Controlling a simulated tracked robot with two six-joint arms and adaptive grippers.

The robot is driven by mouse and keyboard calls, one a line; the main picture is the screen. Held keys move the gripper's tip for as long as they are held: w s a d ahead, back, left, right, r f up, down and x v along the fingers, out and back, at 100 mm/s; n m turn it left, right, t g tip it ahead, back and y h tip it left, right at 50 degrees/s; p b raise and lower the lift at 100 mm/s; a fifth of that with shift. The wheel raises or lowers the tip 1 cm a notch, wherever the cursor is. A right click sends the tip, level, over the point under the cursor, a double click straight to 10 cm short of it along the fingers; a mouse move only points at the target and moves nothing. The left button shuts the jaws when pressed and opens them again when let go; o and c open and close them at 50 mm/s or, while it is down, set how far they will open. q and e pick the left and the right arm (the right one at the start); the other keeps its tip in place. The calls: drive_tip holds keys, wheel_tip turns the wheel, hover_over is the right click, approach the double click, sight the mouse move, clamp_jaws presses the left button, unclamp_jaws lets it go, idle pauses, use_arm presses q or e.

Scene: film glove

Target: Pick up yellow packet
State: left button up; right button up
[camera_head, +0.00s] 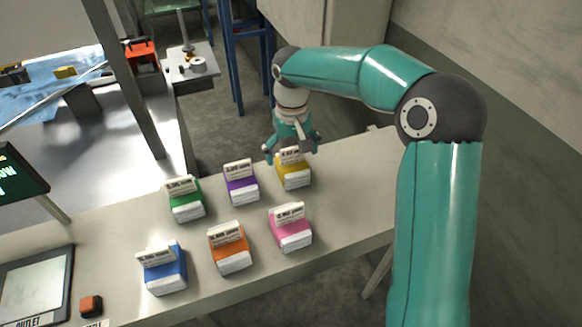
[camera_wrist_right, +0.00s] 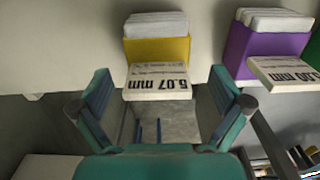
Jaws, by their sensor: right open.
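The yellow packet (camera_head: 294,177) stands on the bench at the back right of the group, with a white label card on top. In the right wrist view the yellow packet (camera_wrist_right: 157,50) is just beyond the fingertips, its card reading 5.07 mm. My right gripper (camera_head: 291,150) is at the packet's far side, close above the bench's back edge. Its two teal fingers are apart, with the label card between or just ahead of their tips (camera_wrist_right: 160,85). Whether they touch it I cannot tell. My left gripper is not in view.
A purple packet (camera_head: 241,186) stands close to the left of the yellow one, and a pink packet (camera_head: 291,234) in front. Green (camera_head: 185,203), orange (camera_head: 230,255) and blue (camera_head: 164,274) packets stand further left. The bench (camera_head: 352,190) is clear to the right.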

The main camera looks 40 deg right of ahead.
sight(292, 162)
drive_tip(key=shift+w+d+f, duration=0.1)
drive_tip(key=shift+d+f, duration=0.05)
drive_tip(key=shift+f, duration=1.6)
drive_tip(key=c, duration=1.2)
